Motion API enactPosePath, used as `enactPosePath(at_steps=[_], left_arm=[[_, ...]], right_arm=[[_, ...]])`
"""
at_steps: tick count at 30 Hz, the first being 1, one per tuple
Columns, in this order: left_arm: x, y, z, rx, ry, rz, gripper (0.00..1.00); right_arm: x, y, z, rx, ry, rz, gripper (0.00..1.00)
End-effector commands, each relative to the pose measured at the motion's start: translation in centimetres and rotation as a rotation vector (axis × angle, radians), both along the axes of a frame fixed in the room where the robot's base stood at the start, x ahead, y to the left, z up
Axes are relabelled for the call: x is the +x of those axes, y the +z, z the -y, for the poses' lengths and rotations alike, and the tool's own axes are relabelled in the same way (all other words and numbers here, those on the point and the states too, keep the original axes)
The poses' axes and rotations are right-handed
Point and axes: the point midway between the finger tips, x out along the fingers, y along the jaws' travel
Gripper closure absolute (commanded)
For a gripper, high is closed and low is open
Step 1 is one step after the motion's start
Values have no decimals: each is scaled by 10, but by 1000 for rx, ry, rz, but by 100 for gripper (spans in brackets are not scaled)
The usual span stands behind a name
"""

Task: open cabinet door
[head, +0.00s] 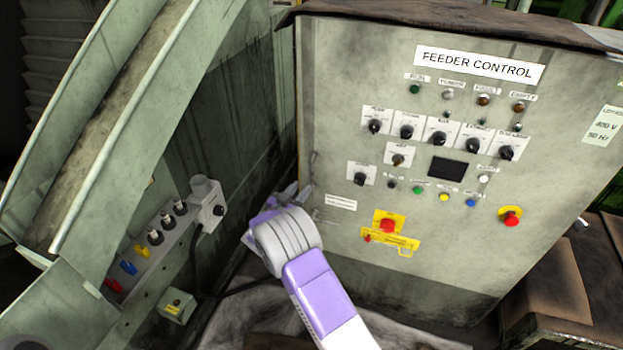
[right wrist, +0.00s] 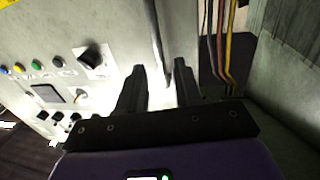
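The cabinet door (head: 390,200) is a worn grey-green panel labelled FEEDER CONTROL, with knobs, lamps and buttons. It fills the right half of the head view and also shows at the left in the right wrist view (right wrist: 115,30). My right gripper (head: 296,192) is at the door's left side, low down, partly hidden by its own wrist. My left gripper is not in view.
A green machine with a curved chute (head: 130,110) stands close on the left, with a connector block (head: 207,203) near my right gripper. Coloured cables (right wrist: 225,45) hang beside the door edge in the right wrist view. A brown box-like surface (head: 545,285) lies at lower right.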

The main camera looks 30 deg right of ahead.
Motion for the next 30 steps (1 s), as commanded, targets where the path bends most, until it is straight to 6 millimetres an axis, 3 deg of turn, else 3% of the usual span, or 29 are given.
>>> enactPosePath(at_steps=[15,26,30], left_arm=[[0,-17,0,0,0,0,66],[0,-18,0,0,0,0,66],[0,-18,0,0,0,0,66]], right_arm=[[32,4,59,-6,-15,12,66],[36,5,66,-6,-14,10,66],[36,5,66,-6,-14,10,82]])
